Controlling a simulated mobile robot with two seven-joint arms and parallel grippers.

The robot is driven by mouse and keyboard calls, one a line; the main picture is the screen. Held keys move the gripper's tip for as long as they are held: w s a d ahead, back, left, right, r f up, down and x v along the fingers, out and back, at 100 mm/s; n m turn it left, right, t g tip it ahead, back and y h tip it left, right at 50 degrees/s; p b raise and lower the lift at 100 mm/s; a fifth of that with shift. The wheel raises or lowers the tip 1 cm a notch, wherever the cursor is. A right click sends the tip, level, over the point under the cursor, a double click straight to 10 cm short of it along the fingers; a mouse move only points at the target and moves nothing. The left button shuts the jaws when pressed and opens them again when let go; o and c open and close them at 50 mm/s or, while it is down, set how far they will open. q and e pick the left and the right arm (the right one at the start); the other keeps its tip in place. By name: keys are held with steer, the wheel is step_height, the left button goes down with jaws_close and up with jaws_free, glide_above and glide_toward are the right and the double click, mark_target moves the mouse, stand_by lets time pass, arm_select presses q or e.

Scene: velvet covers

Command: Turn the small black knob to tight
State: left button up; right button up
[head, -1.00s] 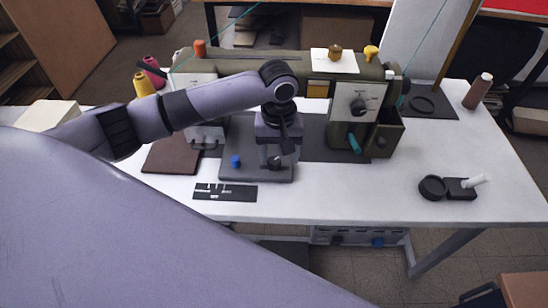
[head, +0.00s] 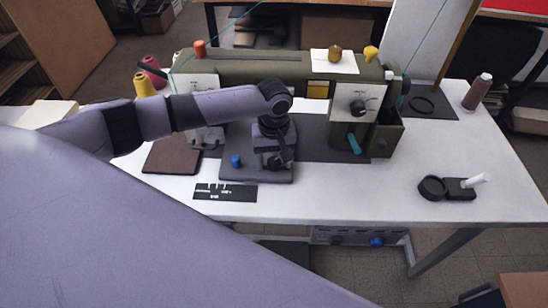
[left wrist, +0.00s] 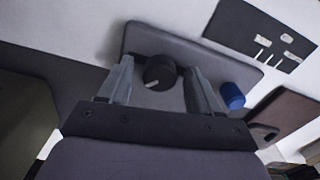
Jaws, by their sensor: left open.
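A small black knob (left wrist: 158,74) with a pale pointer mark sits on a grey base plate (left wrist: 150,38). In the left wrist view it shows between the two fingers of my left gripper (left wrist: 158,82), which is open with space on each side of the knob. In the head view my left gripper (head: 275,157) points down over the right part of the plate (head: 240,174) and largely hides the knob. I cannot tell how far the fingertips reach down beside it. My right gripper is not in view.
A blue knob (head: 236,161) stands on the same plate, left of my gripper. A black card with white marks (head: 225,192) lies in front. The green sewing machine (head: 300,65) with a larger dial (head: 357,107) stands behind.

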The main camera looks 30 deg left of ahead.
arm_select(q)
steer(key=c, duration=1)
steer(key=shift+c, duration=0.2)
steer(key=m, duration=1.9)
steer(key=shift+m, duration=0.4)
